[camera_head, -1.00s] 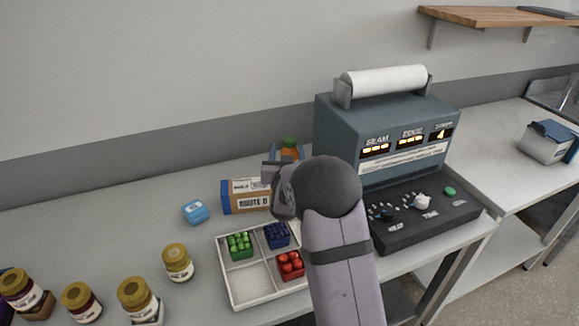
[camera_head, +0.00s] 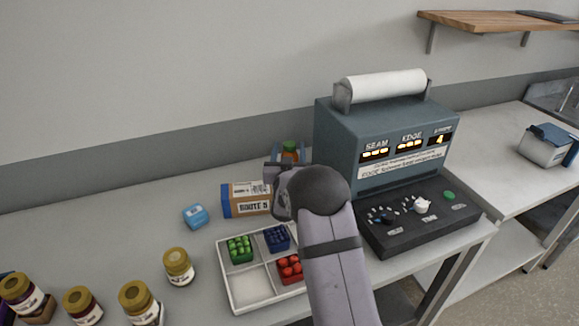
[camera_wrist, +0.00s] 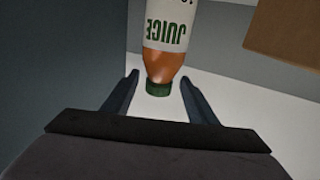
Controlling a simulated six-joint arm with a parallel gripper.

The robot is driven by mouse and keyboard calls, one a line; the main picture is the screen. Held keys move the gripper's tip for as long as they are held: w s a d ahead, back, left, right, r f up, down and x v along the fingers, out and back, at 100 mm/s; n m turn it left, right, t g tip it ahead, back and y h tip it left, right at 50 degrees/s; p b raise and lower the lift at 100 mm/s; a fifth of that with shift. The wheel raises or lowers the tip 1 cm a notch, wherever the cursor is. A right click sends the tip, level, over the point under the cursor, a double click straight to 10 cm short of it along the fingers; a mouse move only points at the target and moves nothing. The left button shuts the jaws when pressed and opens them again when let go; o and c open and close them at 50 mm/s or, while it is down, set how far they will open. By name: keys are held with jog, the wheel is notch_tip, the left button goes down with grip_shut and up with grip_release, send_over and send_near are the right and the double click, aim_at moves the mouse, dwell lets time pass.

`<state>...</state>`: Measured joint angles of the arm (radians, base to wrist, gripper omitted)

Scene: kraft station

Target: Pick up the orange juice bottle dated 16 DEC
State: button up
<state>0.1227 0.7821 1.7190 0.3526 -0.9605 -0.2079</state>
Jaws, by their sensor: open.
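An orange juice bottle (camera_head: 290,147) with a green cap stands at the back of the counter, left of the grey machine, mostly hidden behind my gripper. In the wrist view, the bottle (camera_wrist: 164,66) shows its cap, orange neck and a white label reading JUICE, upside down in the picture. Its upper label is cut off, and I cannot read a date. My gripper (camera_wrist: 160,80) is open, with one finger on each side of the cap and neck and visible gaps. In the head view, my gripper (camera_head: 283,172) is in front of the bottle.
The grey machine (camera_head: 335,130) stands close on the right. A cardboard box marked ROUTE (camera_head: 245,199) is close on the left. A white divided tray (camera_head: 250,290) with coloured produce lies in front. A blue packet (camera_head: 195,216) and several jars (camera_head: 178,267) stand further left.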

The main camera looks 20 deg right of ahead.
jog(key=p+x, duration=0.1)
jog(key=x, duration=0.1)
jog(key=shift+w+d+r+p, duration=0.2)
jog(key=shift+w+r+p, duration=0.1)
jog(key=shift+p, duration=0.05)
jog(key=shift+f+x, duration=0.2)
jog(key=shift+x, duration=0.9)
jog(key=shift+r, duration=0.1)
grip_shut()
